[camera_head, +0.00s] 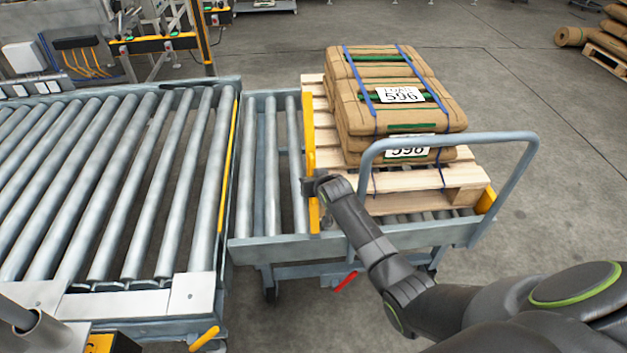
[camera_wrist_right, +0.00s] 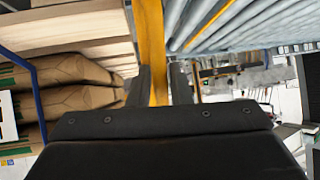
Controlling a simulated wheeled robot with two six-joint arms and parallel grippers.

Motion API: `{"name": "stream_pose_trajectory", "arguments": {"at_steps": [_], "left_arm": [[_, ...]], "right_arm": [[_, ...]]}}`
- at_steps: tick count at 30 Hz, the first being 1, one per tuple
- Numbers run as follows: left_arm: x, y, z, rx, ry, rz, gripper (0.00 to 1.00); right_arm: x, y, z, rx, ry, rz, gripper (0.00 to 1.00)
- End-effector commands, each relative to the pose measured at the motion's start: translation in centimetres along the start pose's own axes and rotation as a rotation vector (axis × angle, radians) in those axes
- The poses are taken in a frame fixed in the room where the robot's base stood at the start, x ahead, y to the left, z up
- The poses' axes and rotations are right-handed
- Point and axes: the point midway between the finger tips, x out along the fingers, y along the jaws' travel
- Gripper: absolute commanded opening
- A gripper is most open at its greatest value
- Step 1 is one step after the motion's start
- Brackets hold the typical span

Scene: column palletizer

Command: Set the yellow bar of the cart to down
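The cart (camera_head: 365,247) has a grey roller bed and a tubular handle. Its yellow bar (camera_head: 309,135) runs along the roller bed beside the pallet's left edge, standing above the rollers. My right gripper (camera_head: 314,187) is at the near part of this bar. In the right wrist view the yellow bar (camera_wrist_right: 152,35) passes between the two fingers (camera_wrist_right: 161,85), which stand apart with a narrow gap at the right finger. Firm contact cannot be made out. The bar's lower part is hidden by the gripper body. My left gripper is not in view.
A wooden pallet (camera_head: 463,179) with stacked brown sacks (camera_head: 390,75) stands on the cart. The handle (camera_head: 450,139) arches beside my right arm. A roller conveyor (camera_head: 110,190) adjoins the cart's left side. A red pedal (camera_head: 346,281) hangs below.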

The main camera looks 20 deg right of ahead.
Motion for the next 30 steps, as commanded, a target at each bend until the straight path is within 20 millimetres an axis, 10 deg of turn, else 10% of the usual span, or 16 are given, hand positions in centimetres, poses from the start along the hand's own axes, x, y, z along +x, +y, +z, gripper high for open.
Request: {"name": "stream_pose_trajectory", "arguments": {"at_steps": [11,30], "left_arm": [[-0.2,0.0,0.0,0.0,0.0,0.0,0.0],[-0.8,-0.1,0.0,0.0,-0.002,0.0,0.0]], "right_arm": [[-1.0,0.0,0.0,0.0,0.001,-0.001,0.18],[-9.8,0.0,0.0,0.001,0.002,-0.001,0.18]]}}
